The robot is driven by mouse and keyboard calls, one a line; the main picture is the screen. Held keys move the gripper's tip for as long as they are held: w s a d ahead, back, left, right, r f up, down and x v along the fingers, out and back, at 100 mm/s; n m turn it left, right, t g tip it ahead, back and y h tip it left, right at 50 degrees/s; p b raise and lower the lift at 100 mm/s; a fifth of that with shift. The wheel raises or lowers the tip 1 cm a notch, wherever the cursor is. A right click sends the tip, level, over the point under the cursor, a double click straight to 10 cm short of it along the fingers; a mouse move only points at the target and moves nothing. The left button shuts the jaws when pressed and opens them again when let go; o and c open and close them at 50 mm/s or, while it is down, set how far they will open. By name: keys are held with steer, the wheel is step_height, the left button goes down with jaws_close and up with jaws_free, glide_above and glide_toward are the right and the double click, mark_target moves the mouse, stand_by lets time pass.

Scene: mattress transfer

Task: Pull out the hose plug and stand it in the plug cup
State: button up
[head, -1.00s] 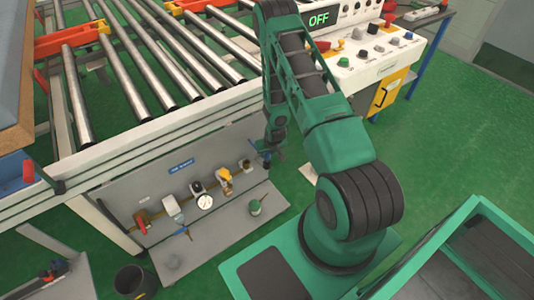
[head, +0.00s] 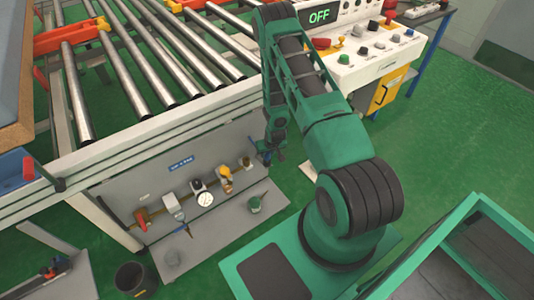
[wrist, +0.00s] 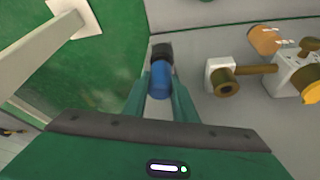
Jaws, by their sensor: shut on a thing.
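My gripper (wrist: 160,92) is shut on a blue plug (wrist: 160,80) with a black end. It holds the plug between its two green fingers, in front of the right end of the grey fittings panel. In the head view my gripper (head: 268,153) is small and partly hidden by my arm. A brass fitting (wrist: 227,88) with a dark opening sits on the panel, to the right of the plug and apart from it.
The panel (head: 115,197) carries a gauge (head: 205,199) and several valves under the roller conveyor (head: 150,85). A dark bin (head: 132,280) stands on the floor at lower left. A control console (head: 365,55) reads OFF. Green floor is open at right.

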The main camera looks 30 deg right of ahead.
steer(key=shift+f, duration=0.45)
steer(key=o, duration=1.2)
steer(key=v, duration=1)
steer(key=shift+s+r, duration=0.15)
steer(key=shift+r, duration=0.2)
